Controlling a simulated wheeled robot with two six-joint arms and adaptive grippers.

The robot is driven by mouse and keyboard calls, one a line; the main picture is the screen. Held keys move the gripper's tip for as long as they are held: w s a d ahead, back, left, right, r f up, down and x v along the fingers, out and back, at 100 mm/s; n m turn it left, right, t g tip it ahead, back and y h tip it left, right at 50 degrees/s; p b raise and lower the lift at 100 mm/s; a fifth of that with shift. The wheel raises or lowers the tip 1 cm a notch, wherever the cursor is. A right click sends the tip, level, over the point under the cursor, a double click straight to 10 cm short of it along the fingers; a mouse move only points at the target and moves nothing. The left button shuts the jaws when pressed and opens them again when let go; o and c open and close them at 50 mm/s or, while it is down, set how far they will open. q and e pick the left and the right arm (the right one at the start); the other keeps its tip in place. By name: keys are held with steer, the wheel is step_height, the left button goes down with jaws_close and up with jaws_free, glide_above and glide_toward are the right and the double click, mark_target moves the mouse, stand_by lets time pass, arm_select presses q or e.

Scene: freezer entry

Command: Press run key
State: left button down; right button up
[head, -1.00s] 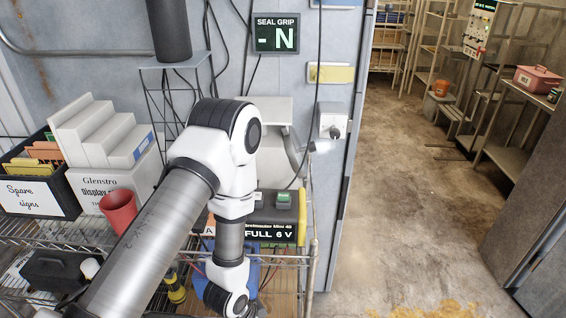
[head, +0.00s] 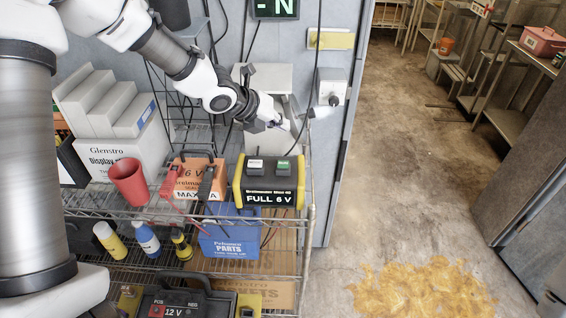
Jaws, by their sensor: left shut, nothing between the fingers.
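A black and yellow unit labelled "FULL 6 V" (head: 270,197) stands on the upper wire shelf. On its top are a pale key (head: 255,165) and a green key (head: 284,166). Their lettering is too small to read, so I cannot tell which is the run key. My left gripper (head: 274,123) is shut and empty above and behind the unit, apart from both keys. My right gripper is not in view.
A wall box (head: 331,86) with hanging cables is behind at right. Bottles and a blue parts box (head: 230,237) sit below. The floor at right is open, with a yellow patch (head: 423,291).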

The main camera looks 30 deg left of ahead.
arm_select(q)
steer(key=shift+w+f, duration=0.1)
steer(key=shift+f, duration=0.1)
steer(key=b, duration=0.7)
glide_above(281, 164)
step_height(281, 164, down, 8)
steer(key=shift+r, duration=0.25)
steer(key=shift+f+b, duration=0.55)
steer(key=shift+b, duration=0.25)
steer(key=shift+f+b, duration=0.4)
steer(key=shift+b, duration=0.1)
